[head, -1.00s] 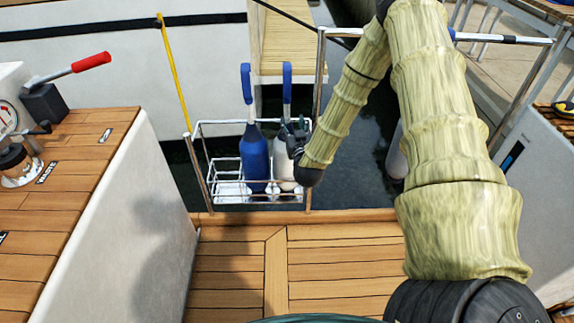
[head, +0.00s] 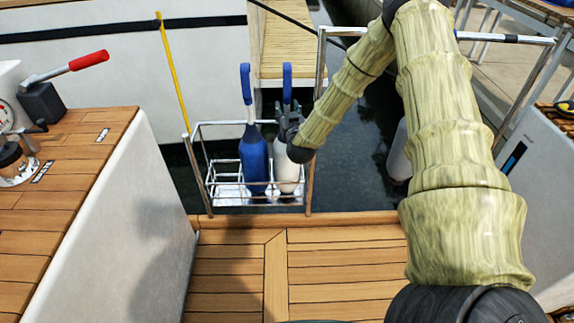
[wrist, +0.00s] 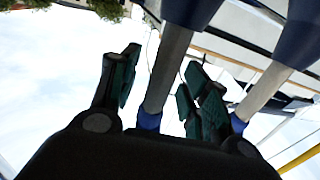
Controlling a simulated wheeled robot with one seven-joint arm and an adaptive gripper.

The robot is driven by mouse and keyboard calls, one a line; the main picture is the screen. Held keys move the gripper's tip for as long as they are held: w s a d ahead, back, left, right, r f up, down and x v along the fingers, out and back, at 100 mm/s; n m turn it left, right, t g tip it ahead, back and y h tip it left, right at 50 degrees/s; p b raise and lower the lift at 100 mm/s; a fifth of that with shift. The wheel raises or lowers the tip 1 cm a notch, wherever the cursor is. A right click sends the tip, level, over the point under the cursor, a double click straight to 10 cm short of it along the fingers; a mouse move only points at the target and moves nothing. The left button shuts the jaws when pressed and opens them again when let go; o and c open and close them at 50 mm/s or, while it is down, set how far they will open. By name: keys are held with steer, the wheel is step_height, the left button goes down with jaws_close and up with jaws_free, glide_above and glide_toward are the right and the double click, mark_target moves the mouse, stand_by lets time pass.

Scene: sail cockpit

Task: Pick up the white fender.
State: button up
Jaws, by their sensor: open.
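The white fender (head: 287,173) stands upright in the right part of a wire rack (head: 229,204), with a blue loop (head: 287,76) above it on a pale stem. A blue fender (head: 253,160) stands to its left. My gripper (head: 288,118) is open at the white fender's upper end, hiding part of its neck. In the wrist view, a grey stem (wrist: 167,70) with blue ends lies between my open fingers, apart from both. A second similar stem (wrist: 263,90) is to the right, outside the fingers. I cannot tell if the fingers touch the white fender.
The metal rack hangs at the deck's edge over dark water. A metal rail post (head: 319,75) rises just right of the rack. A wooden counter with a red-handled lever (head: 88,61) is at left. The deck floor (head: 335,270) is clear.

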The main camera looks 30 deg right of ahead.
steer(key=shift+c, duration=0.4)
jaws_close()
steer(key=shift+r, duration=0.1)
